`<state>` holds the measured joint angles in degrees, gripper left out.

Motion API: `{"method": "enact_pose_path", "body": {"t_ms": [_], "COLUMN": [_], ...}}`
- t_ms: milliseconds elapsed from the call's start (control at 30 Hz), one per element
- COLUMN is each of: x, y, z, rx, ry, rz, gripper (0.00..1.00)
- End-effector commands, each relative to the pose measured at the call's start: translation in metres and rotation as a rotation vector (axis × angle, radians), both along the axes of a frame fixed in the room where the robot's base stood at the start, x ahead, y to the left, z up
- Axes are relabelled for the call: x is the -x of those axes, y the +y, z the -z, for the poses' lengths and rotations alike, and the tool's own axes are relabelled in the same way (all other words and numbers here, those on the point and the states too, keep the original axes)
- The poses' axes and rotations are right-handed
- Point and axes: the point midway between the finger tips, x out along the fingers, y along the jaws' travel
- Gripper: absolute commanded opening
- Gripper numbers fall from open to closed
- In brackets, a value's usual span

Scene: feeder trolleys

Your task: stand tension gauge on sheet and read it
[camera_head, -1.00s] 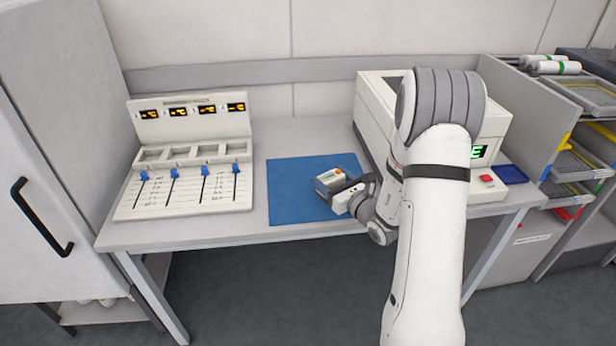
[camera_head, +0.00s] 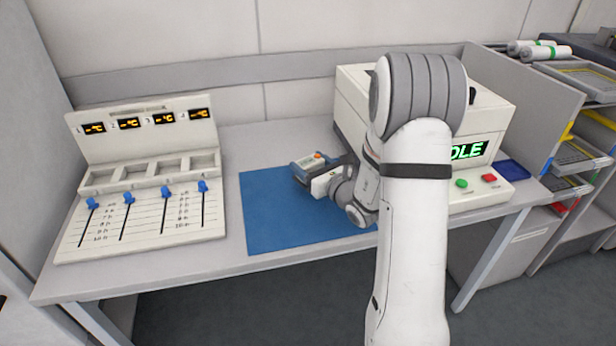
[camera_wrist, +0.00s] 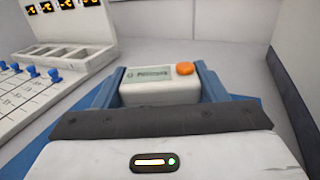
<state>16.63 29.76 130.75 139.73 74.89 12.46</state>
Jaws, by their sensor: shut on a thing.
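The tension gauge (camera_wrist: 160,88) is a pale box with a small label panel and an orange button, seen close up in the wrist view. Blue parts flank it on both sides there. In the head view the gauge (camera_head: 317,160) shows small, over the far right part of the blue sheet (camera_head: 275,215). My gripper (camera_head: 308,174) is shut on the gauge. I cannot tell whether the gauge touches the sheet. The label's reading is too small to make out. The underside of the gauge is hidden.
A white slider panel (camera_head: 145,215) with several orange displays and blue knobs stands at the left. A white machine (camera_head: 490,115) with a green display, partly hidden by my arm, stands at the right. A blue tray (camera_head: 512,168) lies beside it. The sheet's left and front parts are clear.

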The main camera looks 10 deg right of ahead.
Motion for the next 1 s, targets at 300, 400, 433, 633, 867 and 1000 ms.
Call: {"method": "enact_pose_path", "body": {"t_ms": [300,400,433,633,867,1000], "x": [0.0,0.0,0.0,0.0,0.0,0.0], "y": [0.002,0.003,0.003,0.003,0.003,0.004], "z": [0.035,0.034,0.034,0.038,0.037,0.037], "rx": [0.0,0.0,0.0,0.0,0.0,0.0], "ry": [-0.001,-0.002,-0.002,0.0,0.001,0.001], "rz": [-0.005,-0.005,-0.005,-0.006,-0.006,-0.006], "gripper": [0.29,0.29,0.29,0.66,0.85,0.87]}}
